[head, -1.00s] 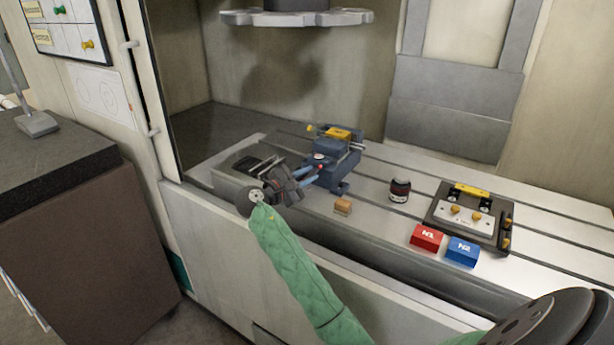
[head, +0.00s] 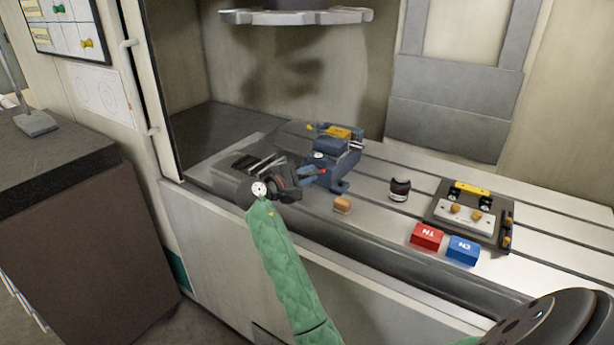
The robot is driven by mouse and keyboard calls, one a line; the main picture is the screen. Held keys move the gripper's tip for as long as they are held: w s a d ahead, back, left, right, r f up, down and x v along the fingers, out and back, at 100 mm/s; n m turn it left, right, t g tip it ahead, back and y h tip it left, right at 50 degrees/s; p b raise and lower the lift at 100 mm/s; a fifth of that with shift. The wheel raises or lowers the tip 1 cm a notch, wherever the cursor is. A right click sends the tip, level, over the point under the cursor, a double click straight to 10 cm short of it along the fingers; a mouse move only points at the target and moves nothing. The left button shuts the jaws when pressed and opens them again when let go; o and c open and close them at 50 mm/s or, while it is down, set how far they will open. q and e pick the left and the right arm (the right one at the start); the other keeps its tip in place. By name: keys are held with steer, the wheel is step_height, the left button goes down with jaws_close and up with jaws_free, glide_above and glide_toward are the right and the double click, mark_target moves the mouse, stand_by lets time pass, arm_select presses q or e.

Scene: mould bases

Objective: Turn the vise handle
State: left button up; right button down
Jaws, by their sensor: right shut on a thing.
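The blue vise (head: 332,160) stands on the slotted machine table, with a yellow block (head: 339,133) at its far end. My right gripper (head: 312,174) is at the near left side of the vise, at its handle end. The rest of the handle is hidden by the fingers. My left gripper is not in view.
A tan block (head: 343,204), a dark jar (head: 399,190), red (head: 426,236) and blue (head: 462,250) blocks and a dark fixture plate (head: 440,221) lie right of the vise. A grey box (head: 232,183) sits behind my wrist. A toothed disc (head: 297,17) hangs above.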

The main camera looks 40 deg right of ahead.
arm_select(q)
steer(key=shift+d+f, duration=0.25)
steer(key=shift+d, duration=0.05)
arm_select(e)
steer(key=shift+m+t+y, duration=0.3)
steer(key=shift+m, duration=0.5)
steer(key=c, duration=1.3)
jaws_free()
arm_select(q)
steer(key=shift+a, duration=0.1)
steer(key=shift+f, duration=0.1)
arm_select(e)
steer(key=shift+a, duration=0.1)
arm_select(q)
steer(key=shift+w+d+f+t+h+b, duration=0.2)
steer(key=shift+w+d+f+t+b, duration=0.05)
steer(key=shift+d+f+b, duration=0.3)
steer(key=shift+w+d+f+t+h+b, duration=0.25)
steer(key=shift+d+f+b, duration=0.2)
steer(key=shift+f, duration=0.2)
arm_select(e)
steer(key=v, duration=0.7)
steer(key=shift+a, duration=0.3)
